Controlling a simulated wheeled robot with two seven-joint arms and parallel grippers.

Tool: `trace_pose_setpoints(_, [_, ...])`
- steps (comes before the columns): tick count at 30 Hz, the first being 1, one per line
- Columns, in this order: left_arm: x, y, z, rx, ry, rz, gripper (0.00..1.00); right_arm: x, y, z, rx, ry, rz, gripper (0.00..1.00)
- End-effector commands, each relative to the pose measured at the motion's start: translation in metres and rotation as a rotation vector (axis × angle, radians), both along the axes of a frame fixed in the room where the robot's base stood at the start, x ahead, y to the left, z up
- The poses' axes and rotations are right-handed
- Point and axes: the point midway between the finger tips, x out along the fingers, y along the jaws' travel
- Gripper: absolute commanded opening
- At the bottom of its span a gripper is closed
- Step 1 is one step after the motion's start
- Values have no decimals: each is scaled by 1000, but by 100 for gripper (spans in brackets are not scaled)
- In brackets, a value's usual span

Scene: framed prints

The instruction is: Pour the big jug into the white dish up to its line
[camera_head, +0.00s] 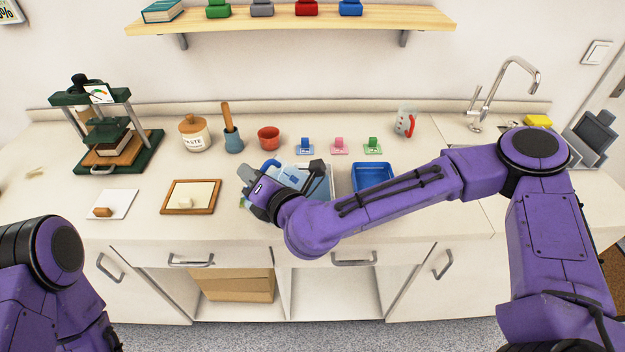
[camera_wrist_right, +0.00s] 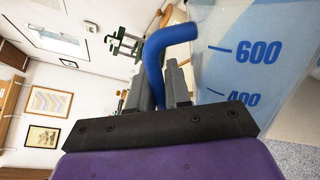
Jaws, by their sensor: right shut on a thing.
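The big jug (camera_head: 293,176) is clear with a blue handle (camera_head: 269,164), partly hidden behind my right wrist in the head view. In the right wrist view the jug (camera_wrist_right: 215,78) fills the right side, with blue marks 400 and 600. My right gripper (camera_head: 268,182) is shut on the handle; its fingers (camera_wrist_right: 170,88) close around it in the wrist view. I cannot tell how far the jug tilts or the liquid level in it. I cannot make out the white dish; my right arm and the jug cover part of the counter. My left gripper is out of view.
A blue tray (camera_head: 373,176) lies just right of the jug. A framed board (camera_head: 190,197) and white sheet (camera_head: 113,205) lie left. A red bowl (camera_head: 268,138), paste jar (camera_head: 194,135), small jug (camera_head: 405,122) and green press (camera_head: 107,140) stand behind.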

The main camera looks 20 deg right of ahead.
Motion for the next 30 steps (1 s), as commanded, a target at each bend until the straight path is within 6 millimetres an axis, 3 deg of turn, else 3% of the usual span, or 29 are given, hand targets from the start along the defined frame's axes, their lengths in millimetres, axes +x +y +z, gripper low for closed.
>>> trace_pose_setpoints(30, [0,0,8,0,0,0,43,3,-5,4,65,32,1,0])
